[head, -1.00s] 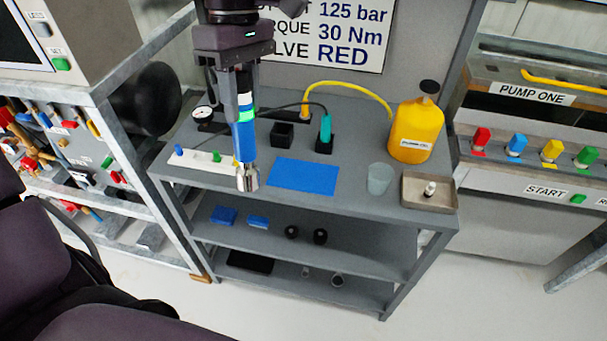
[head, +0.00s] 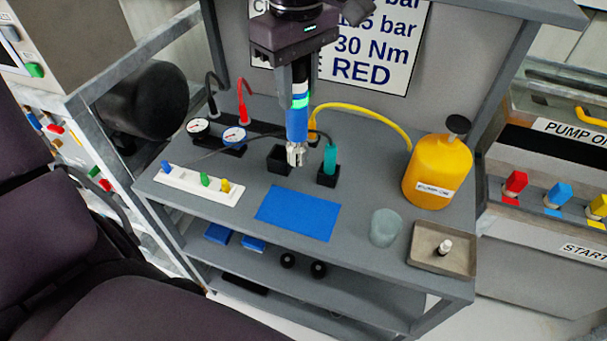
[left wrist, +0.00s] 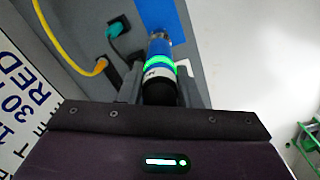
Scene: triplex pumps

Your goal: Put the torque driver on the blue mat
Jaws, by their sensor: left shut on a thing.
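The torque driver (head: 297,124) has a black grip, a glowing green ring, a blue body and a silver chuck. My left gripper (head: 301,72) is shut on its black grip and holds it upright, chuck down. In the head view the chuck appears just behind the far edge of the blue mat (head: 298,212), near the black holder; its exact height is hard to tell. The mat lies flat and bare on the bench top. In the left wrist view the driver (left wrist: 160,68) points away from the gripper, with blue mat (left wrist: 165,18) beyond its chuck. My right gripper is not in view.
Behind the mat stand a black square holder (head: 279,160) and a teal-handled tool (head: 330,158) in a stand. A white strip with coloured knobs (head: 198,185) is left. A cup (head: 384,228), yellow bottle (head: 437,172) and tray (head: 441,250) are right.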

